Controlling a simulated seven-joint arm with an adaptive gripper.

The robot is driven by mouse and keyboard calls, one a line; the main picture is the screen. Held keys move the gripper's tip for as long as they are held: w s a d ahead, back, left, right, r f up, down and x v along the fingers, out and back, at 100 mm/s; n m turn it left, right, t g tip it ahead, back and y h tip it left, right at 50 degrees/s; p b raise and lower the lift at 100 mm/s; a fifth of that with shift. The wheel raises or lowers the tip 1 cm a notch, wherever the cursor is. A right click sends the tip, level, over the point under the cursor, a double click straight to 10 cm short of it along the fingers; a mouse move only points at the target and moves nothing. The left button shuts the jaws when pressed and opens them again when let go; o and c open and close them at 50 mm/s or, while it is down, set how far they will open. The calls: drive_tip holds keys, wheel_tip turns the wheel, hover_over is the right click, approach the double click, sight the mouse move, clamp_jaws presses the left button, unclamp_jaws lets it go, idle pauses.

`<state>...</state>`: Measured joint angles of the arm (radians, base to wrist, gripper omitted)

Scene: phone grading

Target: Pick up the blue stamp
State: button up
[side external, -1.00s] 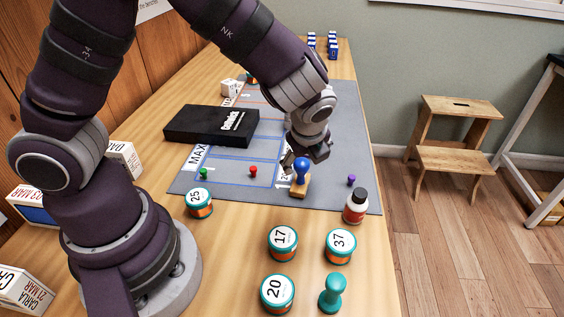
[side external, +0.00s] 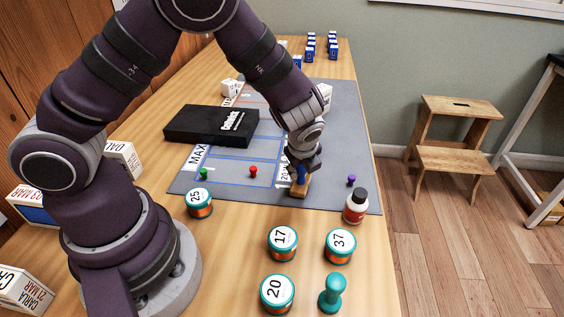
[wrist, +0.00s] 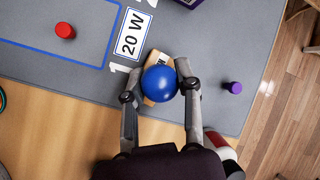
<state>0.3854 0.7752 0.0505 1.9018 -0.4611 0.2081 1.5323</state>
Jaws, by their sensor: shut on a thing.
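The blue stamp has a round blue knob (wrist: 160,83) on a wooden block (side external: 299,188). It stands on the grey mat (side external: 340,120) near the mat's front edge, beside the "20 W" label (wrist: 132,34). My gripper (wrist: 161,88) is over the stamp, with one finger on each side of the blue knob, and is shut on it. In the side view my gripper (side external: 303,172) hides most of the knob. I cannot see any gap under the wooden block.
A red peg (side external: 253,171), green peg (side external: 204,173) and purple peg (side external: 351,180) stand on the mat. Several numbered tins, including 17 (side external: 282,243), and a teal stamp (side external: 332,293) stand in front. A black box (side external: 212,126) lies behind.

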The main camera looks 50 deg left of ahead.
clamp_jaws()
